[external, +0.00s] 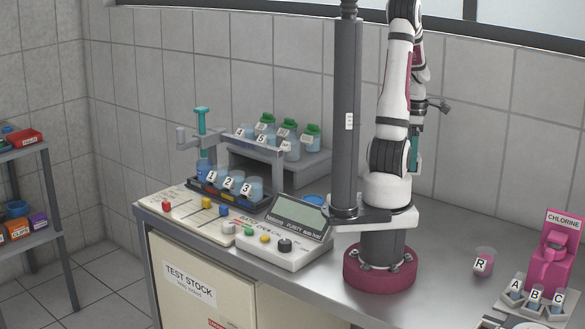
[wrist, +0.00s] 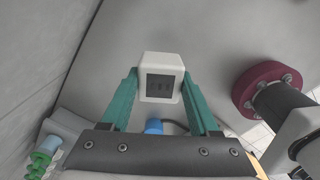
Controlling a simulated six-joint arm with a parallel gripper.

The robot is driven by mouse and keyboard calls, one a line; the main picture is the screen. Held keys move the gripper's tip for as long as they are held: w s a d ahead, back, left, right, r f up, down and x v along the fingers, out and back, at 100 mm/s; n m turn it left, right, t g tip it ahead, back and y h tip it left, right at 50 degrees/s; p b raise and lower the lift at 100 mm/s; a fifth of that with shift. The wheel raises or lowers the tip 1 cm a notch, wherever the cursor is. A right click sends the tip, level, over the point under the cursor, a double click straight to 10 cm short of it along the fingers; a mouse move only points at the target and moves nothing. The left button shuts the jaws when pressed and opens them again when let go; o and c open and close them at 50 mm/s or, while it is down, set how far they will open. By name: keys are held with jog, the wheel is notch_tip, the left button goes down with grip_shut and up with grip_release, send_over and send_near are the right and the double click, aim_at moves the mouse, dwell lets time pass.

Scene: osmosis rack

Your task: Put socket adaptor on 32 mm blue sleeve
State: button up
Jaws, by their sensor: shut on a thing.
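My gripper (wrist: 160,76) has teal fingers and is shut on a white block with a dark square face, which looks like the socket adaptor (wrist: 161,62). The adaptor sits between the fingertips, above the grey bench. In the external view my gripper (external: 414,152) is mostly hidden behind my arm, and the adaptor cannot be made out. A small blue round thing (wrist: 154,126) shows between the fingers in the wrist view, partly hidden by the gripper body; it may be the blue sleeve. A blue round top (external: 315,200) also shows behind the display unit in the external view; its size cannot be read.
A display console (external: 297,222) stands left of my base. Behind it are a rack of numbered cups (external: 228,184) and a shelf with green-capped bottles (external: 288,135). A pink chlorine unit (external: 560,250) and cup R (external: 484,262) stand at right. Bench right of my base is fairly clear.

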jog(key=w+a+r+n, duration=0.2)
jog(key=a+r+n, duration=0.1)
jog(key=a+n, duration=0.95)
jog(key=m, duration=0.1)
send_over(312, 199)
notch_tip(312, 199, down, 7)
jog(key=shift+d+f, duration=0.1)
jog(key=shift+f, duration=0.05)
notch_tip(312, 199, down, 3)
jog(key=shift+f, duration=0.5)
jog(key=o, duration=1.4)
jog(key=shift+f, duration=0.1)
jog(key=shift+o, duration=0.2)
